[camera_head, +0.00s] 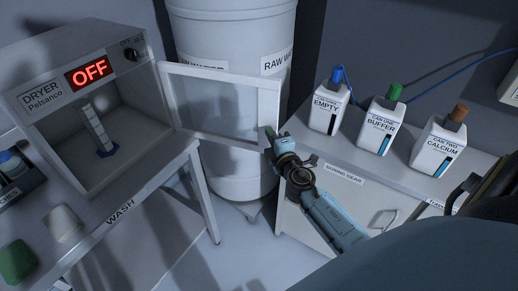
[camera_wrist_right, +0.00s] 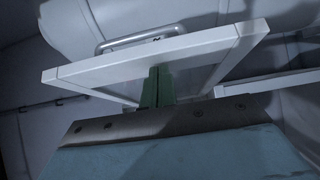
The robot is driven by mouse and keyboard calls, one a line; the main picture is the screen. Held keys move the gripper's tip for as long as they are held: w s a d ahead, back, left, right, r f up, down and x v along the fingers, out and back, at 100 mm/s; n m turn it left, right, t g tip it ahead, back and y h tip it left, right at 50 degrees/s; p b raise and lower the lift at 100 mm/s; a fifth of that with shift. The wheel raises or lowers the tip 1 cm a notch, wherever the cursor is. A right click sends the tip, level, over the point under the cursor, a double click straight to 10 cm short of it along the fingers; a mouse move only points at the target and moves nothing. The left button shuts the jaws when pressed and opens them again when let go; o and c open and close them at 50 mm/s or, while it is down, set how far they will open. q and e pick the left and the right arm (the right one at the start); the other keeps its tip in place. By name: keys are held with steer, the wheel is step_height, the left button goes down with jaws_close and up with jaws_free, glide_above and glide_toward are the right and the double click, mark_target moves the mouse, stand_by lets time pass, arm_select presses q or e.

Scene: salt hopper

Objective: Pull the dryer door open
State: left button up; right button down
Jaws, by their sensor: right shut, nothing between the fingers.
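The dryer (camera_head: 75,95) stands at the left with a lit OFF display. Its glass door (camera_head: 220,103), in a white frame, is swung wide open to the right, so the cavity shows. A graduated cylinder on a blue base (camera_head: 99,132) stands inside. My right gripper (camera_head: 270,134) is shut and empty at the lower right corner of the door. In the right wrist view, its green fingers (camera_wrist_right: 157,88) are by the door frame (camera_wrist_right: 150,60), with the bar handle (camera_wrist_right: 140,38) beyond. Whether the fingers touch the frame is unclear. My left gripper is out of view.
A large white raw-material drum (camera_head: 232,40) stands behind the door. Bottles marked EMPTY (camera_head: 328,108), BUFFER (camera_head: 380,127) and CALCIUM (camera_head: 437,145) stand on the right counter. The WASH bench (camera_head: 125,205) holds a white cup (camera_head: 64,224) and a green one (camera_head: 16,262).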

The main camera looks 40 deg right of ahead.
steer(key=a+b+v, duration=0.1)
steer(key=b+v, duration=0.1)
steer(key=v, duration=1.1)
steer(key=shift+w+a+f, duration=0.1)
steer(key=shift+w+a, duration=0.05)
steer(key=s+a+f+m+g+y+b, duration=0.1)
steer(key=s+a+f+m+g, duration=0.15)
steer(key=f, duration=0.85)
steer(key=s+a+f+m+g+y+b, duration=0.1)
steer(key=s+f+m+g+b, duration=0.2)
steer(key=f, duration=0.9)
steer(key=s+a+f+m+g+y, duration=0.1)
steer(key=s+a+f+g, duration=0.2)
steer(key=f, duration=0.8)
steer(key=s+a+f+m+g+b, duration=0.1)
steer(key=s+f+m+g, duration=0.2)
steer(key=s+f, duration=0.7)
steer(key=s+a+f+m+g+y+b, duration=0.1)
steer(key=s+f+g, duration=0.4)
steer(key=s+f, duration=0.5)
steer(key=s+m+b, duration=0.1)
steer(key=s+m, duration=0.1)
steer(key=s, duration=0.5)
steer(key=shift+s+y, duration=0.15)
steer(key=shift+y, duration=0.15)
